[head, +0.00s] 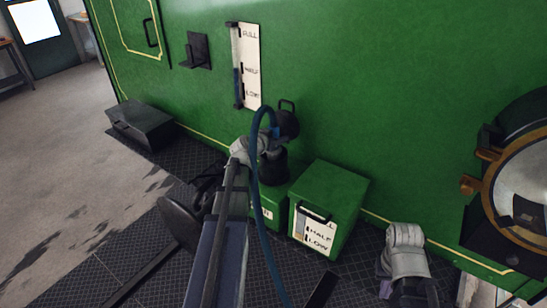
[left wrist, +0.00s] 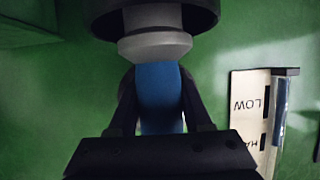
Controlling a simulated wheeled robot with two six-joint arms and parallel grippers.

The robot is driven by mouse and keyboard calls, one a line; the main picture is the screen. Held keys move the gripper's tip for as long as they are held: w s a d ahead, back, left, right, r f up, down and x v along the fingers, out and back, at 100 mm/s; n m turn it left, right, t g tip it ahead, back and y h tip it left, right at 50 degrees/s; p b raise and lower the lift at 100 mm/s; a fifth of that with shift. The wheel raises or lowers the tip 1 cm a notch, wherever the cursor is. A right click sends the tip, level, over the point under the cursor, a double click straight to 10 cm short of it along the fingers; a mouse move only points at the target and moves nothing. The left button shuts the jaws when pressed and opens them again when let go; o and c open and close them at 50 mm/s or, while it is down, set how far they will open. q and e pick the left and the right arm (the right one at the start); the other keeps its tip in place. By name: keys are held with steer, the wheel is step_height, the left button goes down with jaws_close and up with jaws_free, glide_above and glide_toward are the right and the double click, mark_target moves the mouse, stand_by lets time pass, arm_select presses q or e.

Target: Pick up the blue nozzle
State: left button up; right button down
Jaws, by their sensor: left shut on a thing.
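My left gripper (left wrist: 160,115) is shut on the blue nozzle (left wrist: 158,88), which sits between its two dark fingers in the left wrist view. A pale grey collar (left wrist: 154,45) and a wide black ring adjoin the blue part at the top of that view. In the head view my left gripper (head: 275,133) is in front of the green wall, below the gauge, and only a little blue shows at it. A blue hose (head: 256,190) arches there and hangs down past my left arm. My right arm shows at lower right, but its fingers do not.
A white level gauge (head: 247,65) and an empty-looking black bracket (head: 196,50) are on the green wall (head: 330,80). A green box with a level label (head: 335,195) and a smaller green box (head: 262,212) stand below. A dark box (head: 140,124) is at left, a brass lamp (head: 520,195) at right.

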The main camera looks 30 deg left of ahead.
arm_select(q)
jaws_close()
stand_by(0.8)
